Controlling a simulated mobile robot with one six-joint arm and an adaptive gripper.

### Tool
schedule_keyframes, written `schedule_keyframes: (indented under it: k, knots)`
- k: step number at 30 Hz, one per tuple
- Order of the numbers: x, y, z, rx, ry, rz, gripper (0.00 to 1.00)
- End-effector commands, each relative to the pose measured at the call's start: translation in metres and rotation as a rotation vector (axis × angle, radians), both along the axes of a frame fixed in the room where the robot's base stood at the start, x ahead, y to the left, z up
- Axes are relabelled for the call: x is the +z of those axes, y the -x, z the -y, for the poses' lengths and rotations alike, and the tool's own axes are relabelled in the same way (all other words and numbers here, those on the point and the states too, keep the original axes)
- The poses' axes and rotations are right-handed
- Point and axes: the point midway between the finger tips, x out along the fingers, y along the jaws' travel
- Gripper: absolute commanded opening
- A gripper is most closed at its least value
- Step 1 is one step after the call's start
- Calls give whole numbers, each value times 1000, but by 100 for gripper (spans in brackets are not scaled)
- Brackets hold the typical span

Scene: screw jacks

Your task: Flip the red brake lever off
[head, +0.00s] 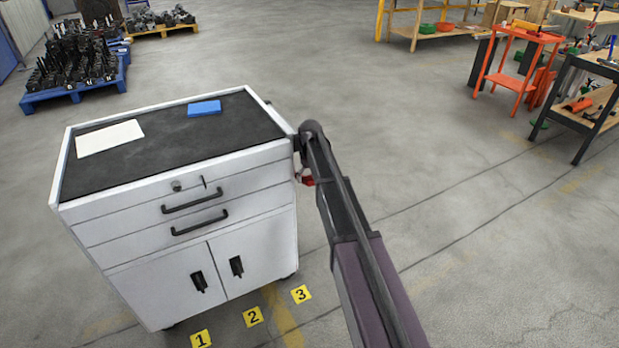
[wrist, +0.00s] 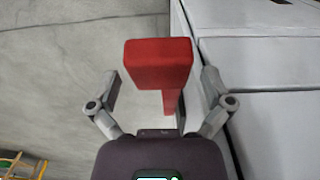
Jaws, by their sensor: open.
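The red brake lever shows large in the wrist view as a block-shaped red head (wrist: 158,62) on a narrower red stem. In the head view only a small red part (head: 307,181) shows at the right side of the white tool cabinet (head: 150,246), partly hidden by my arm. My gripper (wrist: 162,88) is open, one finger to the left of the lever and one to the right, with visible gaps on both sides. The right finger is close to the cabinet's side (wrist: 245,18). My gripper is hidden in the head view.
A white sheet (head: 110,138) and a blue block (head: 204,108) lie on the cabinet's black top. Yellow number tags (head: 254,316) are on the floor in front. An orange stand (head: 515,60) and workbenches are far right.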

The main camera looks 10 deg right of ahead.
Motion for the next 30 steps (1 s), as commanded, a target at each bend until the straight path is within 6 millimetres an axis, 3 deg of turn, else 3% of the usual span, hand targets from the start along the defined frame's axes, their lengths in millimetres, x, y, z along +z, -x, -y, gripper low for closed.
schedule_keyframes:
  k: [30]
  knots:
    - [-75, 19, 6, 0, 0, 0, 100]
